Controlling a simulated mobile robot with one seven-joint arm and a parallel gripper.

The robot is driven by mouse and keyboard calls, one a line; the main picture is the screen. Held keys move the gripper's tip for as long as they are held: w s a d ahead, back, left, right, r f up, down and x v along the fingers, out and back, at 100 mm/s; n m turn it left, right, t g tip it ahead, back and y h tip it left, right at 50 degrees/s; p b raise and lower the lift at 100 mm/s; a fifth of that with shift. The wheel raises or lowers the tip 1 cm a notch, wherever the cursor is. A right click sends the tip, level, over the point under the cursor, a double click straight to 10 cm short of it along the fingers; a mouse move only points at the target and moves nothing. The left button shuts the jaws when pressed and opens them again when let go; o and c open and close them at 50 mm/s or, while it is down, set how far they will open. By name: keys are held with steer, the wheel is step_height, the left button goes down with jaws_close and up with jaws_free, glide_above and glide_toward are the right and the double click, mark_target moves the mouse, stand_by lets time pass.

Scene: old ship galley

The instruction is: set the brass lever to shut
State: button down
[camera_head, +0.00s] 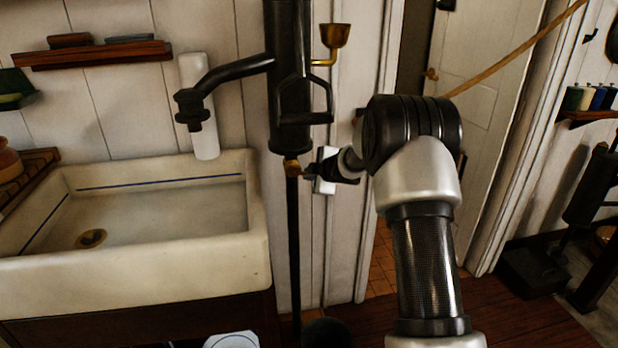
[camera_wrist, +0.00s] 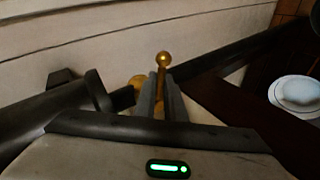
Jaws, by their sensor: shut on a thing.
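The brass lever (camera_wrist: 163,60) shows in the wrist view as a thin rod with a round ball at its end, standing out from between the fingers of my gripper (camera_wrist: 166,98). My gripper is shut on it, and the fingers hide part of the rod. A brass fitting (camera_wrist: 137,82) sits just left of the fingers. In the head view, my gripper (camera_head: 308,172) is beside the brass fitting (camera_head: 291,166) at the foot of the black hand pump (camera_head: 289,90). The lever itself is too small to make out clearly there.
A white sink (camera_head: 130,262) stands left of the pump, below its black spout (camera_head: 228,75). A black pipe (camera_head: 294,240) runs down from the fitting. A brass cup (camera_head: 335,36) sticks out above. A doorway is behind my arm. White dishes (camera_wrist: 294,95) are low at right.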

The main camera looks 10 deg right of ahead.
steer(key=shift+r+n+h+b, duration=0.6)
steer(key=shift+n+h, duration=0.2)
steer(key=shift+h, duration=0.2)
steer(key=shift+r, duration=0.1)
steer(key=c, duration=1.8)
jaws_free()
steer(key=shift+p+v, duration=0.7)
steer(key=shift+v, duration=8)
steer(key=shift+a+r, duration=0.1)
steer(key=shift+a, duration=0.1)
